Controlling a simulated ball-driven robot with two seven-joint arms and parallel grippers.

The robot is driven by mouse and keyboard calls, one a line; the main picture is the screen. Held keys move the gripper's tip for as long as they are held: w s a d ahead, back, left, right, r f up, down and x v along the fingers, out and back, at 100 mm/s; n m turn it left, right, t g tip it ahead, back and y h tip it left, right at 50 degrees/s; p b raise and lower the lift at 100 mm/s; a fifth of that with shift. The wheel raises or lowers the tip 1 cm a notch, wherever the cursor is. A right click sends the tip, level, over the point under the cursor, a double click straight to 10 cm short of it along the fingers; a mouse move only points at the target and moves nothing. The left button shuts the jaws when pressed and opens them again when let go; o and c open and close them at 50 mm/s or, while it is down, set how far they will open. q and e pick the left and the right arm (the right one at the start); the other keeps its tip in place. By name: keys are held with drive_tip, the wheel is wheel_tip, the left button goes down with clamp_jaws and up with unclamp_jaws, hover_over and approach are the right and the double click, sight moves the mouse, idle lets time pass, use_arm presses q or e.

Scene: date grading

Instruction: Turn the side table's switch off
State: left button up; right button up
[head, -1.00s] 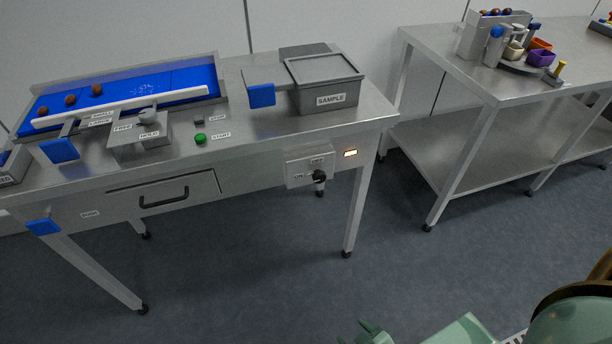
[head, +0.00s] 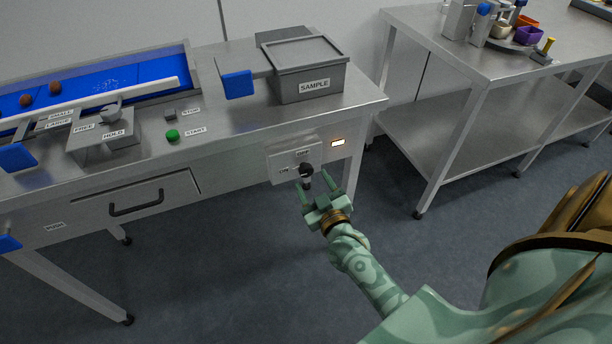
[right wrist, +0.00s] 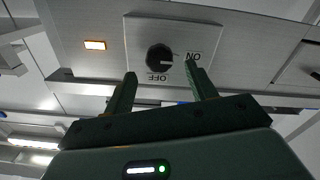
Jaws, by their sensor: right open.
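The switch is a black round knob (head: 306,170) on a pale plate (head: 280,171) on the front of the steel side table (head: 235,130). The plate is marked ON at left and OFF at top. In the right wrist view the knob (right wrist: 159,57) appears upside down, and its pale mark points toward ON. An orange lamp (head: 338,142) beside the plate is lit. My right gripper (head: 312,181) is open in front of the knob, its fingers to either side of it in the picture; I cannot tell whether they touch it. My left gripper is not in view.
The table carries a grey SAMPLE box (head: 312,88), a green START button (head: 172,135), a HOLD lever (head: 110,114) and a blue belt with dates. A drawer handle (head: 137,203) is left of the switch. Another steel table (head: 470,60) stands at right, with floor between.

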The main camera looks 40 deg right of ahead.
sight(307, 173)
drive_tip(key=b+x, duration=0.1)
drive_tip(key=x, duration=0.3)
drive_tip(key=shift+w, duration=0.1)
drive_tip(key=c, duration=1)
